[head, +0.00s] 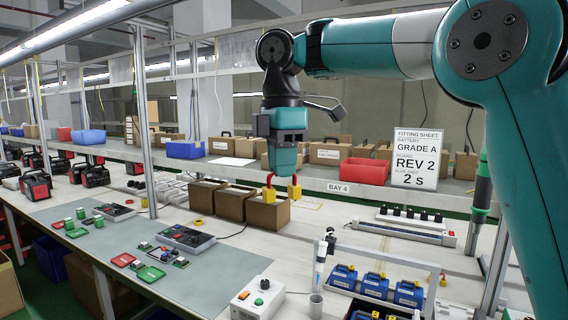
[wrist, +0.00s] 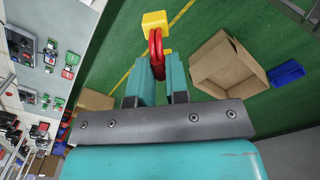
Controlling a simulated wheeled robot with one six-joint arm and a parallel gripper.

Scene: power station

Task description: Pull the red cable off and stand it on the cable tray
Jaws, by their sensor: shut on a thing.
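The red cable (head: 269,181) is a short bent piece with yellow block ends (head: 295,191). My gripper (head: 283,170) points down and is shut on it, with the ends showing below the fingers. In the wrist view the red loop of the cable (wrist: 156,48) shows at the fingertips of my gripper (wrist: 163,74), with a yellow end (wrist: 154,22) beyond it. In the head view the held cable overlaps an open brown box (head: 268,216); its exact height above it is hard to judge. I cannot tell for sure which thing is the cable tray.
More open brown boxes (head: 231,203) stand to the left on the bench. A white rack with black pieces (head: 402,232) lies to the right. Blue modules (head: 374,285), a pipette stand (head: 320,265) and a control box (head: 257,300) are in front. A red bin (head: 363,171) stands behind.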

